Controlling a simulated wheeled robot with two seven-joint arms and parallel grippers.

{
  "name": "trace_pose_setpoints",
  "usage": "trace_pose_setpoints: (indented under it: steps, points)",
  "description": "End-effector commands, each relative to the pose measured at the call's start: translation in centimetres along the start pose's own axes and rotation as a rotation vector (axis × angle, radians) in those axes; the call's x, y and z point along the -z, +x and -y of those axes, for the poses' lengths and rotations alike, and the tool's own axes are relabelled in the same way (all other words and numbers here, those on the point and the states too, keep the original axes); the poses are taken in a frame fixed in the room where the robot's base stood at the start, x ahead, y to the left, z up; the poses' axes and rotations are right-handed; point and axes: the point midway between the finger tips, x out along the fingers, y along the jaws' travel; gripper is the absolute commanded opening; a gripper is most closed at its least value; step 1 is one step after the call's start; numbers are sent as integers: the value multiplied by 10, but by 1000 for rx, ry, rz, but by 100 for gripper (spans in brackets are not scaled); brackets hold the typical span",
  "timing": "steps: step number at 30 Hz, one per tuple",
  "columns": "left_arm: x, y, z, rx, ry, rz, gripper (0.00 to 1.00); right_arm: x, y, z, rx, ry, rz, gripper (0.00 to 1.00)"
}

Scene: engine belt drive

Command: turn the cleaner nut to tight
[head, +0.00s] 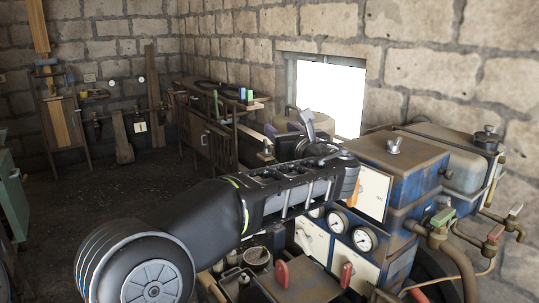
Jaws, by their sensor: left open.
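A grey winged nut (394,145), which looks like the cleaner nut, sits on the rusty brown top of a blue box (400,180) on the engine, right of centre. Its wings stand up from the lid. My left arm reaches in from the lower left across the engine. My left gripper (316,130) is at the arm's far end, left of the nut and apart from it. It is open, and I see nothing held in it. The fingers are small and partly hidden by the arm. My right gripper is not in view.
Pressure gauges (364,239) and red levers (346,274) are on the engine below my left arm. A grey tank with a dark cap (488,134) and pipes with valve handles (443,216) stand to the right. A workbench (211,140) stands behind; floor at left is clear.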

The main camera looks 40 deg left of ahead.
Motion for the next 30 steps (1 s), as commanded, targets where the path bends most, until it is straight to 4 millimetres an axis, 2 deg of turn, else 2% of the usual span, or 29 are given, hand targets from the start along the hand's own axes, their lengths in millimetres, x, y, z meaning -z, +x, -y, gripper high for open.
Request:
trace_pose_setpoints:
  steps: [1,9,15,30]
  points:
    - [10,1,-1,-2,1,0,42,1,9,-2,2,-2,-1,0]
    - [52,1,-1,-2,1,-1,42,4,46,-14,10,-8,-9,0]
    - [77,1,-1,-2,0,0,42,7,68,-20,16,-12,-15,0]
    - [77,3,-1,-3,1,0,42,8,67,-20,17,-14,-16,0]
